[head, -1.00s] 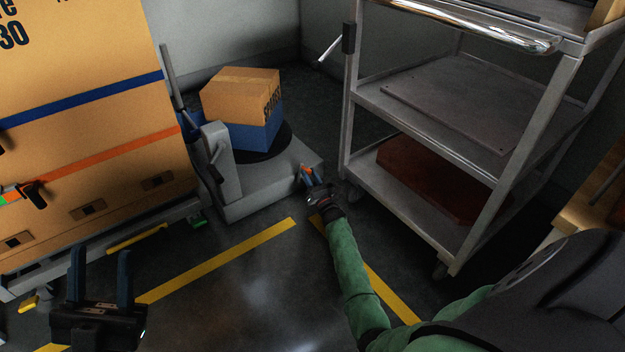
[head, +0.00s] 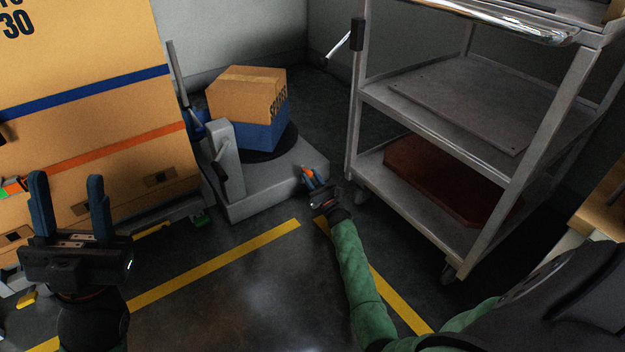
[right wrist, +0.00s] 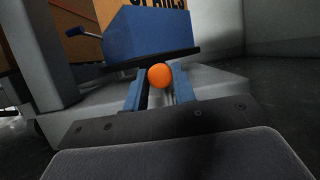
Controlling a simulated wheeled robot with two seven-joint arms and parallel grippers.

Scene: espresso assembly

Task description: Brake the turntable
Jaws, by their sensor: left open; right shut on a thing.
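The turntable (head: 262,154) is a dark round plate on a grey base (head: 285,185), bearing a blue and cardboard box (head: 247,105). It also shows in the right wrist view (right wrist: 178,58). An orange ball knob (right wrist: 160,76) sits at the base's front, just below the plate's edge; its orange also shows in the head view (head: 307,172). My right gripper (head: 312,178) is shut on the knob, its blue fingers on either side of it in the right wrist view (right wrist: 160,88). My left gripper (head: 70,205) is open and empty at the left, in front of the large carton.
A large strapped carton (head: 90,90) stands at the left. A grey shelf cart (head: 445,95) stands close to the right of my right arm, with a dark red slab (head: 440,175) on its lower shelf. Yellow lines (head: 220,262) mark open floor in front.

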